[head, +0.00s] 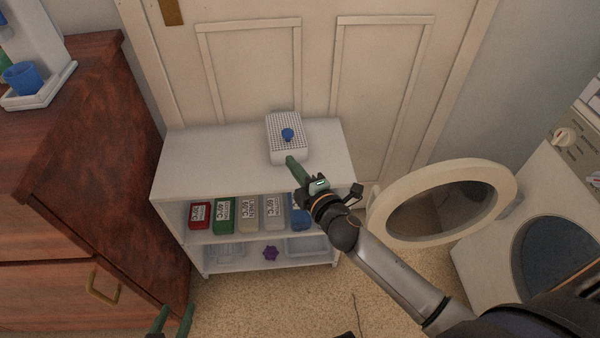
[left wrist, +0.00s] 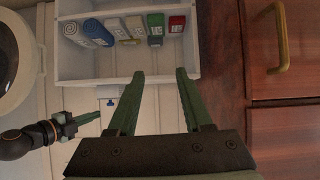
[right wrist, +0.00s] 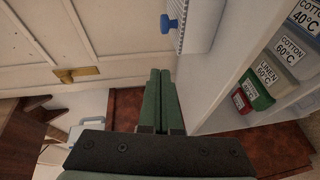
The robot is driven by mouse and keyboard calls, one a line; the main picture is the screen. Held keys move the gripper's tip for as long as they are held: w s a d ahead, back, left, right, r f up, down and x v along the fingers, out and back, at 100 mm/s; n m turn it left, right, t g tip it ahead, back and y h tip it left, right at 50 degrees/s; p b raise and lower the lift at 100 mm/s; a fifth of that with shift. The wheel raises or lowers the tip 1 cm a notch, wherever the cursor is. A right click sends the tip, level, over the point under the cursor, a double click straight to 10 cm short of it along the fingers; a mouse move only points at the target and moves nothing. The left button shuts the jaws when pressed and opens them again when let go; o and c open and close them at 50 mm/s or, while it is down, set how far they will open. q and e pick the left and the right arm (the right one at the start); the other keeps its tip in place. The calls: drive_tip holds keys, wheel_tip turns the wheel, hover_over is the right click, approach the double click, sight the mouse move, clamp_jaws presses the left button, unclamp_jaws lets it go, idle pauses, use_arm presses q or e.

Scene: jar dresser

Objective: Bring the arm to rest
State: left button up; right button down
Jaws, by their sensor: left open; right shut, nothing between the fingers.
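My right gripper (head: 291,163) is shut and empty. In the head view it hangs over the front of the white shelf top, just in front of a white perforated box with a blue knob (head: 287,150). The right wrist view shows its two green fingers pressed together (right wrist: 159,85), with the box's blue knob (right wrist: 168,24) beyond, up and to the right. My left gripper (head: 175,312) is open and empty, low at the bottom edge of the head view, in front of the dresser. The left wrist view shows its fingers apart (left wrist: 159,75), with nothing between them.
A brown dresser (head: 95,180) stands left. The washer's round door (head: 500,178) is open at right. Carpet (head: 260,300) is mostly clear.

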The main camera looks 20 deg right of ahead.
drive_tip(key=s+a+f+m+g, duration=0.1)
drive_tip(key=s+f+m+g, duration=0.15)
drive_tip(key=s+m, duration=0.35)
drive_tip(key=s+a+f+m+g+y, duration=0.15)
drive_tip(key=s+f+m, duration=0.25)
drive_tip(key=s, duration=0.5)
drive_tip(key=s+a+f+m+g, duration=0.1)
drive_tip(key=s+f+m+g, duration=0.3)
drive_tip(key=s, duration=0.3)
use_arm(q)
drive_tip(key=s+a+r+n+g+y+p, duration=0.1)
drive_tip(key=s+r+p, duration=0.3)
drive_tip(key=r+p, duration=0.7)
drive_tip(key=a+p, duration=0.1)
drive_tip(key=p, duration=0.8)
drive_tip(key=shift+a+r+g, duration=0.15)
drive_tip(key=shift+a+g, duration=0.1)
drive_tip(key=shift+g, duration=0.05)
use_arm(e)
wheel_tip(320, 180, up, 13)
drive_tip(key=s+d+m+t+h, duration=0.1)
drive_tip(key=s+d, duration=0.1)
drive_tip(key=shift+s+d+m, duration=0.15)
drive_tip(key=shift+m, duration=0.25)
